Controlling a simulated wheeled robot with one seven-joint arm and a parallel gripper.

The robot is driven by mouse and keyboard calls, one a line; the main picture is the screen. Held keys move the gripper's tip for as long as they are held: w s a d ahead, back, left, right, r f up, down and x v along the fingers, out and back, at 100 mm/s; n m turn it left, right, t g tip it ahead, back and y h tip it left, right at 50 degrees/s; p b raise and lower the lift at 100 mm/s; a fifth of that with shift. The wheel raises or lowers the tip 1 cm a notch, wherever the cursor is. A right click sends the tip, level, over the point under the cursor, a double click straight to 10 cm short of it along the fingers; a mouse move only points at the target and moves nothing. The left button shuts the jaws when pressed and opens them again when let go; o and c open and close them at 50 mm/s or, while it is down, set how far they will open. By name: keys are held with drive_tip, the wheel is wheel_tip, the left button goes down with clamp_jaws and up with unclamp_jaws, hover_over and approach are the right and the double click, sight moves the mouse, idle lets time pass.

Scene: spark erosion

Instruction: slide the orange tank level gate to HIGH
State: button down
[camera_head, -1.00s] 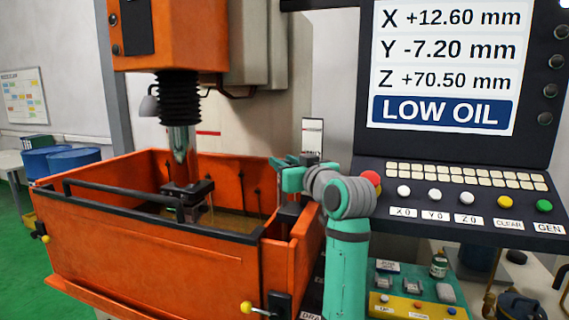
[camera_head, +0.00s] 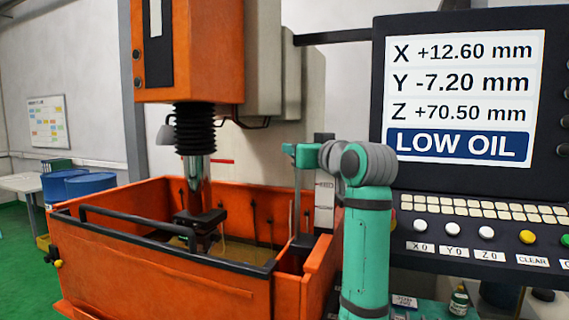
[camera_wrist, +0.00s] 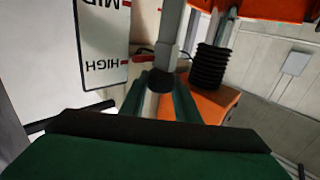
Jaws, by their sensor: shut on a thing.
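The orange tank (camera_head: 150,270) stands under the machine head. Its level gate shows as a thin grey upright rod (camera_head: 297,200) at the tank's right rear corner. A pale scale plate (camera_head: 325,205) stands just right of the rod. In the wrist view the plate (camera_wrist: 100,35) bears MID and HIGH. My gripper (camera_head: 303,155) is shut on the top of the gate, well above the tank rim. In the wrist view its fingers (camera_wrist: 160,88) close around the dark gate knob (camera_wrist: 161,78), roughly abreast of the HIGH mark. The fingers partly hide the knob.
The control console screen (camera_head: 462,95) reads LOW OIL, and its button panel (camera_head: 480,232) lies right of my arm. The machine spindle (camera_head: 196,180) hangs over the tank, left of my gripper. Blue barrels (camera_head: 80,185) stand far left.

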drive_tip(key=shift+r, duration=0.25)
drive_tip(key=c, duration=1.6)
unclamp_jaws()
drive_tip(key=v, duration=1.1)
drive_tip(key=shift+a+f, duration=0.1)
